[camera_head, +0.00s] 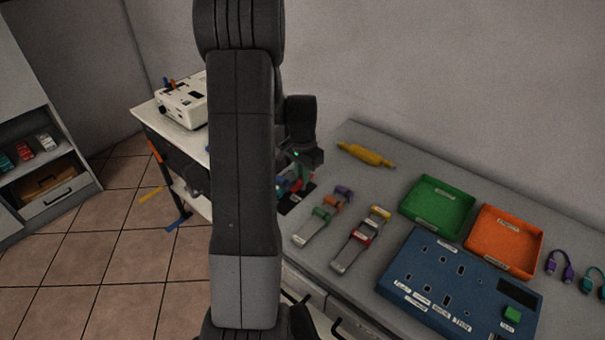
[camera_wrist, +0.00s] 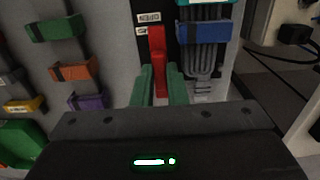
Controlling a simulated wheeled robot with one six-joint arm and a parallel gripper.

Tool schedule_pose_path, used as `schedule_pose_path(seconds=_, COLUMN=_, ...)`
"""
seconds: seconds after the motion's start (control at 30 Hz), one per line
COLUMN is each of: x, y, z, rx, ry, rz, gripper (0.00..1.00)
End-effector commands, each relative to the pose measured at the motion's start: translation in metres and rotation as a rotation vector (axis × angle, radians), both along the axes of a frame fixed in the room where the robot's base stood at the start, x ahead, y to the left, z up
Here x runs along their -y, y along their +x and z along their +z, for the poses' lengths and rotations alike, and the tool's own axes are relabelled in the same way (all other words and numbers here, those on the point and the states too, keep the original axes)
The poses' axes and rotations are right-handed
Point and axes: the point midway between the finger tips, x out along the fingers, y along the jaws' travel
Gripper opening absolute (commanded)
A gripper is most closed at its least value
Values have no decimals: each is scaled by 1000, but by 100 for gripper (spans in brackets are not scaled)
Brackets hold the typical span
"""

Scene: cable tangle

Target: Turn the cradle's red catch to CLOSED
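The red catch (camera_wrist: 157,45) is an upright red lever on a dark plate in the wrist view. Two small white labels (camera_wrist: 148,18) with unreadable print sit at its upper left. My gripper (camera_wrist: 160,82) has green fingers, one on each side of the catch's near end, close together with the catch filling the gap. The cradle (camera_wrist: 205,32) is just right of the catch, with blue and teal bands around a bundle of grey cables (camera_wrist: 203,58). In the head view, my arm hides most of the cradle, and my gripper (camera_head: 297,183) shows only in part at the bench's left end.
Banded cables (camera_head: 318,222) and (camera_head: 362,240) lie on the grey bench. A green tray (camera_head: 437,228), an orange tray (camera_head: 540,246) and a blue socket board (camera_head: 400,275) are farther right. A yellow tool (camera_head: 366,154) lies behind. A white table (camera_head: 150,113) with a box (camera_head: 183,105) stands left.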

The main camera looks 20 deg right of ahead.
Motion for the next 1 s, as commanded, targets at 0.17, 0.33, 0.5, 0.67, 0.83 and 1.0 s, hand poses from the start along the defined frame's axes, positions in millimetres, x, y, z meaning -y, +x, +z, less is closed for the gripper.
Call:
schedule_pose_path(seconds=0.17, x=0, y=0, z=0, rx=0, ry=0, rz=3, gripper=0)
schedule_pose_path(seconds=0.33, x=0, y=0, z=0, rx=1, ry=-1, rz=35, gripper=0)
schedule_pose_path(seconds=0.5, x=0, y=0, z=0, rx=1, ry=0, rz=119, gripper=0)
schedule_pose_path(seconds=0.67, x=0, y=0, z=0, rx=1, ry=0, rz=243, gripper=0)
schedule_pose_path(seconds=0.83, x=0, y=0, z=0, rx=1, ry=-1, rz=403, gripper=0)
schedule_pose_path(seconds=1.0, x=0, y=0, z=0, rx=0, ry=0, rz=565, gripper=0)
